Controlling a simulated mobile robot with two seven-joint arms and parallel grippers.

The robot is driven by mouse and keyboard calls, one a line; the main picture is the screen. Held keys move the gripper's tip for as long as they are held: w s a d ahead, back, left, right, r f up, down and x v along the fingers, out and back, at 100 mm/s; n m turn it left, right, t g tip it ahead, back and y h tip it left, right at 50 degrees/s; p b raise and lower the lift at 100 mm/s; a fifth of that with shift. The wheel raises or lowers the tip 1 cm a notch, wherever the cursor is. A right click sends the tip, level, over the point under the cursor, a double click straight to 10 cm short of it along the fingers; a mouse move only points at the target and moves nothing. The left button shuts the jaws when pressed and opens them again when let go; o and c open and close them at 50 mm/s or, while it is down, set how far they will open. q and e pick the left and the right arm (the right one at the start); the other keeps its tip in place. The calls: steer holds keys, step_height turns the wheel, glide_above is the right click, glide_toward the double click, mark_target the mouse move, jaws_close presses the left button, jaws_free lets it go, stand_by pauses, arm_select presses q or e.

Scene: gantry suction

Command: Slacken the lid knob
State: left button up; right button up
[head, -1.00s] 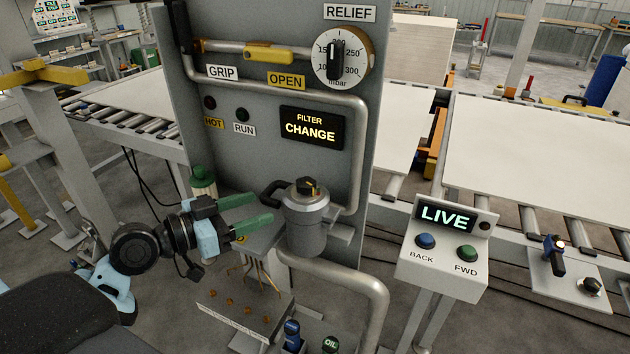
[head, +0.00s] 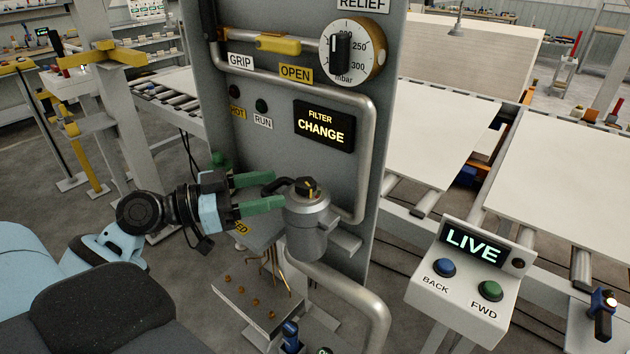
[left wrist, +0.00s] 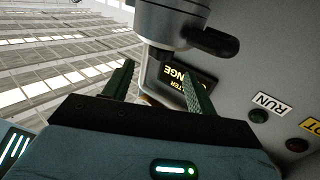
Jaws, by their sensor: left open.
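The lid knob (head: 307,187) is a small dark knob with a yellow mark on top of the grey filter canister (head: 307,228), which stands upright in front of the grey panel. A dark side handle (head: 274,187) sticks out left from the canister's top. My left gripper (head: 278,190) is open, its two green fingers pointing right toward the canister's upper part, just left of it. In the left wrist view the open fingers (left wrist: 158,85) have nothing between them, and the canister (left wrist: 165,22) is beyond the tips. My right gripper is not in view.
The panel (head: 285,165) carries a lit FILTER CHANGE display (head: 323,126), a relief dial (head: 352,50) and a yellow valve handle (head: 278,44). A thick pipe (head: 366,150) runs close right of the canister. A LIVE control box (head: 466,275) stands at right. A manifold block (head: 255,300) is below.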

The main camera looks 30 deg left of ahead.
mark_target(306, 181)
arm_select(q)
steer(key=shift+a, duration=0.1)
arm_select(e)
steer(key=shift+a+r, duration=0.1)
arm_select(q)
steer(key=p+x, duration=0.2)
steer(key=x, duration=0.4)
steer(key=shift+w+r, duration=0.2)
steer(key=shift+w+d+f, duration=0.15)
steer(key=shift+w+d, duration=0.35)
steer(key=shift+f, duration=0.1)
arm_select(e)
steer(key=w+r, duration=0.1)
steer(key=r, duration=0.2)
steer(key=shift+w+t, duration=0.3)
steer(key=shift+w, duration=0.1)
arm_select(q)
steer(key=c, duration=1)
